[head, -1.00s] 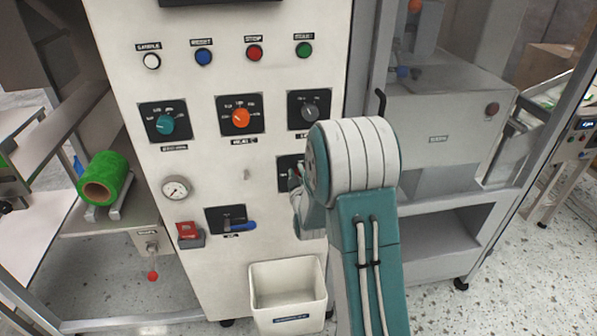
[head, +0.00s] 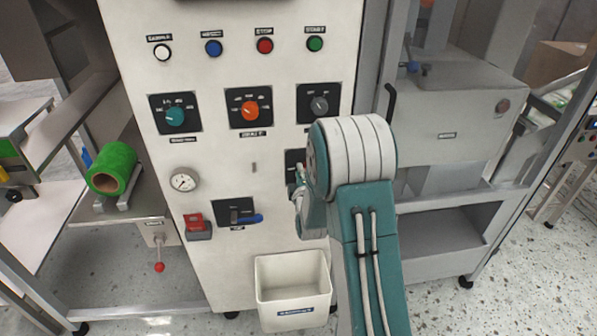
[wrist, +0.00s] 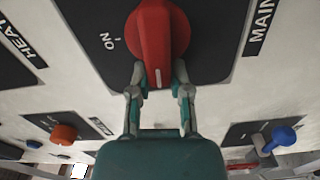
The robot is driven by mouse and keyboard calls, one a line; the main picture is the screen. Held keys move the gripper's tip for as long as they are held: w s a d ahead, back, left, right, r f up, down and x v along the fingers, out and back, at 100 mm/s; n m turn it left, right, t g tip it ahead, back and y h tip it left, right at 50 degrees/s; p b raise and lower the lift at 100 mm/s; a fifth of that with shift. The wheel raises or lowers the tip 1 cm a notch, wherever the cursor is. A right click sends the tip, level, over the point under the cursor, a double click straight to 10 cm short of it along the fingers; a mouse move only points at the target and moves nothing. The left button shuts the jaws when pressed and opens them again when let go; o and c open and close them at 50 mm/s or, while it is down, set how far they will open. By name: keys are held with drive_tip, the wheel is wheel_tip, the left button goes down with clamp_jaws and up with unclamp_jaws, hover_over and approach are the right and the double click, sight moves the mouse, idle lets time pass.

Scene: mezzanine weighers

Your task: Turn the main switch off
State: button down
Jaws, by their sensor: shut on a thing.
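The main switch is a red rotary knob (wrist: 157,35) on a dark plate (wrist: 95,22) in the wrist view. A label reading "MAIN" (wrist: 262,25) stands to its right, and an "ON" mark is left of the knob. The white line on the knob points down in the picture, towards my gripper, away from "ON". My gripper (wrist: 157,78) has one finger on each side of the knob's near end and is shut on it. In the head view my arm hides most of the switch; only an edge of its dark plate (head: 291,158) shows.
The white panel also carries a teal selector (head: 175,117), an orange selector (head: 250,111), a grey selector (head: 320,105), a gauge (head: 184,181), a red rocker (head: 194,221) and a blue-handled lever (head: 247,218). A white bin (head: 293,290) hangs below. A grey machine stands right.

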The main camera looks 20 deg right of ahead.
drive_tip(key=shift+s+d+f+n, duration=0.3)
drive_tip(key=shift+f+n, duration=0.1)
drive_tip(key=shift+f, duration=0.15)
drive_tip(key=c, duration=0.6)
unclamp_jaws()
drive_tip(key=shift+w, duration=0.1)
drive_tip(key=shift+o, duration=0.2)
drive_tip(key=shift+d, duration=0.2)
drive_tip(key=shift+a+r, duration=0.1)
drive_tip(key=shift+s+a, duration=0.1)
drive_tip(key=shift+s, duration=0.15)
drive_tip(key=v, duration=1.1)
drive_tip(key=shift+n, duration=0.3)
